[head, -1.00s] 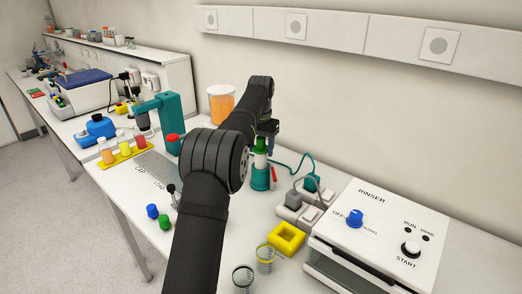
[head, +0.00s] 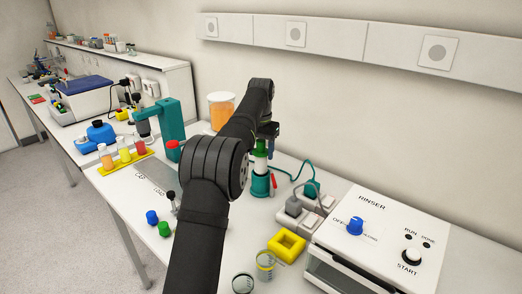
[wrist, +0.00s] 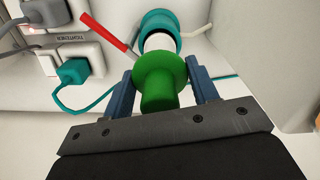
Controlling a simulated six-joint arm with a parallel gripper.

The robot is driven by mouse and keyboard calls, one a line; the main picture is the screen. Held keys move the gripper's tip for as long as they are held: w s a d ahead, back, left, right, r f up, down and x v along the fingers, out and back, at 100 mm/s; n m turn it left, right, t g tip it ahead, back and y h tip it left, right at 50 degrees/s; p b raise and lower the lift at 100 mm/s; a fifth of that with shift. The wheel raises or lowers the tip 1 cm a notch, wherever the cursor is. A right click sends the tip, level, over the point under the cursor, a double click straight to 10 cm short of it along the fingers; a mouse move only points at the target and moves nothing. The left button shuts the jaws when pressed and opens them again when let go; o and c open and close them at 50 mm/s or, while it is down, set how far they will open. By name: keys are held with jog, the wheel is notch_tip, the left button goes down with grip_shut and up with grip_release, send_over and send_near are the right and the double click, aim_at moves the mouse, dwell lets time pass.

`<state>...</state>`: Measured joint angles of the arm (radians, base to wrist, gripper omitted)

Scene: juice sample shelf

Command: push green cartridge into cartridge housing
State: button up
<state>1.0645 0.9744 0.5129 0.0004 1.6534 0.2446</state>
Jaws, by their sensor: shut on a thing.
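The green cartridge (head: 260,147) has a green top and a white lower body, and it stands upright over the teal cartridge housing (head: 260,187). In the wrist view the green cartridge (wrist: 160,72) sits between the two blue fingers of my gripper (wrist: 162,86), which is shut on it. The teal ring of the housing (wrist: 153,22) lies just beyond the green flange, with white body showing between them. How deep the white body sits in the ring is hidden. In the head view my gripper (head: 267,142) is partly hidden behind my arm.
A red lever (wrist: 103,32) sticks out beside the housing. A teal plug (head: 311,187) with a cable and a power strip stand to its right. A yellow square block (head: 287,244) and the white rinser (head: 378,225) are nearer right. An orange-filled jar (head: 221,108) stands behind.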

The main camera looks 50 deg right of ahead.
aim_at(261, 161)
jog(key=shift+f, duration=2.45)
dwell(0.4)
jog(key=shift+r, duration=0.1)
jog(key=shift+r, duration=2.4)
jog(key=shift+f, duration=2.4)
